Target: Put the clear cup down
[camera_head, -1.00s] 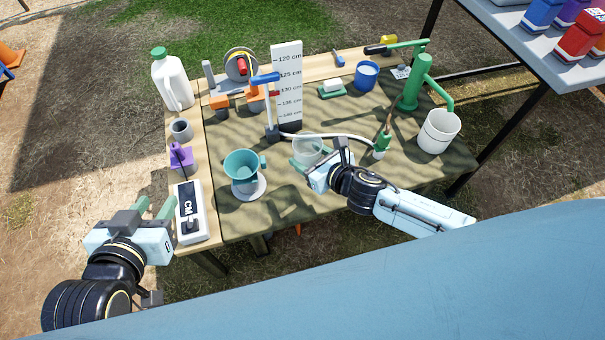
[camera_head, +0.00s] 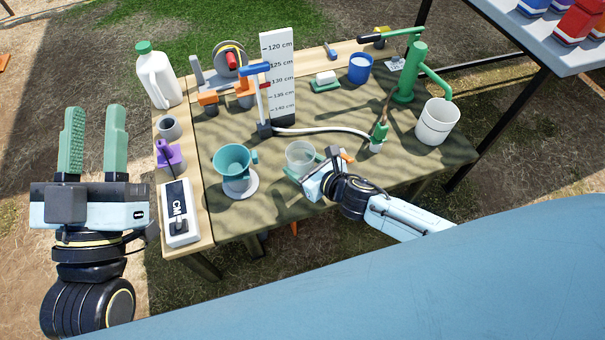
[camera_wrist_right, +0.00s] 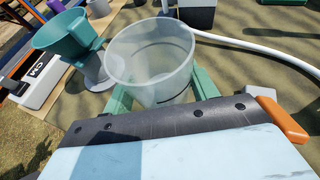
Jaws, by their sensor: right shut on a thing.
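The clear cup (camera_head: 300,155) is a translucent, wide-mouthed cup near the middle front of the table, and it looks upright. My right gripper (camera_head: 304,166) is shut on it, coming in from the right. In the right wrist view the cup (camera_wrist_right: 152,62) stands between the two green fingers (camera_wrist_right: 160,95). The cup's base is partly hidden, and I cannot tell whether it touches the tabletop. My left gripper (camera_head: 92,140) is open and empty, left of the table, with its green fingers apart and pointing away from me.
A teal funnel cup (camera_head: 232,160) on a grey round base stands left of the clear cup. A white hose (camera_head: 320,131) runs behind it to a green nozzle (camera_head: 379,135). A white bucket (camera_head: 437,122) is at the right. Cloth in front of the funnel cup is bare.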

